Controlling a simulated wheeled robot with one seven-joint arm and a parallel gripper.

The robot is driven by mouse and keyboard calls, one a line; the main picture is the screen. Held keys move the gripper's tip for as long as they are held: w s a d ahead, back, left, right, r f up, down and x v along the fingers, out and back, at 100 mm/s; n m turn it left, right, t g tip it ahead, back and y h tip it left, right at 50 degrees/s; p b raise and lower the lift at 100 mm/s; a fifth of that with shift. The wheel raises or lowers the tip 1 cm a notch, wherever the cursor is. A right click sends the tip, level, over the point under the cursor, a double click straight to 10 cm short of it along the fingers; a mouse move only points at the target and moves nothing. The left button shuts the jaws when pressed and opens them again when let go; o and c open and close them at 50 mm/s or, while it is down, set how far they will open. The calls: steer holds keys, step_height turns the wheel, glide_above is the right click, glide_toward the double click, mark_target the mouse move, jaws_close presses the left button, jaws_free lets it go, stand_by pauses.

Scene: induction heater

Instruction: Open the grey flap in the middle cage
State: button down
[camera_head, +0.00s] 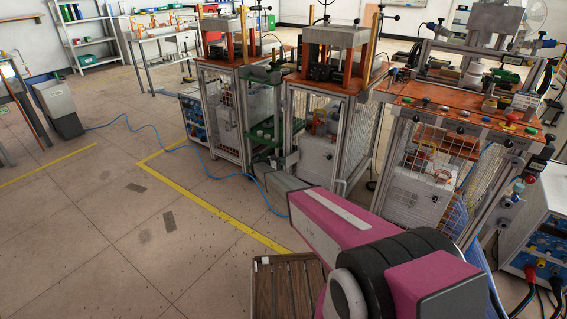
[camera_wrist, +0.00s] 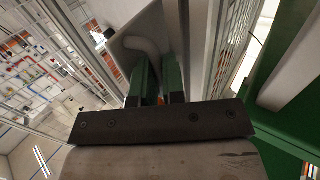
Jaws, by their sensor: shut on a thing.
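The middle cage (camera_head: 366,128) stands under an orange top, with mesh sides and a metal frame. Its grey flap (camera_head: 317,156) shows low on the front, partly hidden by my arm. In the wrist view, a plain grey panel that looks like this flap (camera_wrist: 124,50) lies just ahead, with a curved grey handle (camera_wrist: 148,46) on it. My gripper (camera_wrist: 158,66) has its two green fingers closed around the handle. In the head view my arm reaches to the lower front of the middle cage, and the fingers are hidden there. How far the flap stands open is unclear.
A green frame (camera_head: 264,115) stands between the left cage (camera_head: 222,118) and the middle cage; a green part (camera_wrist: 285,120) is close at right in the wrist view. The right cage (camera_head: 436,170) is beside my arm. A wooden pallet (camera_head: 283,285) lies below.

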steer(key=shift+w+d, duration=0.2)
steer(key=shift+d, duration=0.15)
steer(key=c, duration=1.2)
jaws_free()
steer(key=shift+d, duration=0.1)
steer(key=v, duration=1.1)
steer(key=shift+s, duration=0.15)
